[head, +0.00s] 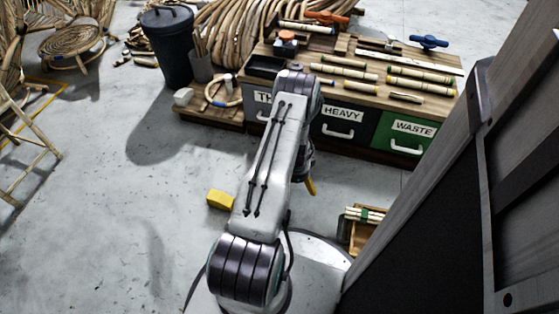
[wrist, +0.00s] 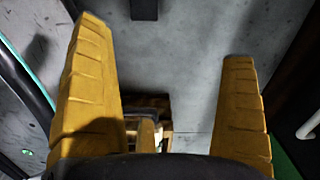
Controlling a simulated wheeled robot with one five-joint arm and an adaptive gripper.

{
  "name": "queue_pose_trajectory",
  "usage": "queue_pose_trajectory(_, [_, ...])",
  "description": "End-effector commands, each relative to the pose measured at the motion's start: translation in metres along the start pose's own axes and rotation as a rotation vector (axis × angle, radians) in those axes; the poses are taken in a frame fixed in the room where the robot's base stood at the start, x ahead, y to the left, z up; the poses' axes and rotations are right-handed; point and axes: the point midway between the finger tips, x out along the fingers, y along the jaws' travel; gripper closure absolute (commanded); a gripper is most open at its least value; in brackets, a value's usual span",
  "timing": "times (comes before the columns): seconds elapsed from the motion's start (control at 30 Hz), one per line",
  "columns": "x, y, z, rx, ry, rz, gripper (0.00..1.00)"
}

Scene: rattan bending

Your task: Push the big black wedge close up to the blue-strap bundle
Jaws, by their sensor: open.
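My gripper (wrist: 165,42) is open, with its two yellow fingers wide apart and pointing at the grey floor. In the head view only a yellow fingertip (head: 311,187) shows past my arm, in front of the bench. I cannot make out the big black wedge for sure in either view. A small dark block shape (wrist: 144,9) shows at the top edge of the wrist view, cut off by the frame. My arm hides part of the floor and bench front.
The bench (head: 345,45) carries cane lengths, a blue clamp (head: 428,41) and a black tray (head: 266,66). A crate (head: 358,236) with a green-strapped bundle (head: 366,213) stands right of my base. A yellow block (head: 220,199) lies on the floor. The floor at left is mostly clear.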

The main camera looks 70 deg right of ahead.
Motion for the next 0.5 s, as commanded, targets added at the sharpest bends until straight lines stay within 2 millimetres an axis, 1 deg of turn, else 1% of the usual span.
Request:
queue_pose_trajectory(0.03, [-0.011, -0.004, 0.004, -0.022, 0.001, -0.004, 0.0])
queue_pose_trajectory(0.1, [-0.022, -0.008, 0.01, -0.049, 0.001, -0.007, 0.0])
queue_pose_trajectory(0.3, [-0.05, -0.018, 0.025, -0.125, 0.002, -0.014, 0.0])
queue_pose_trajectory(0.5, [-0.074, -0.024, 0.039, -0.19, 0.003, -0.02, 0.0])
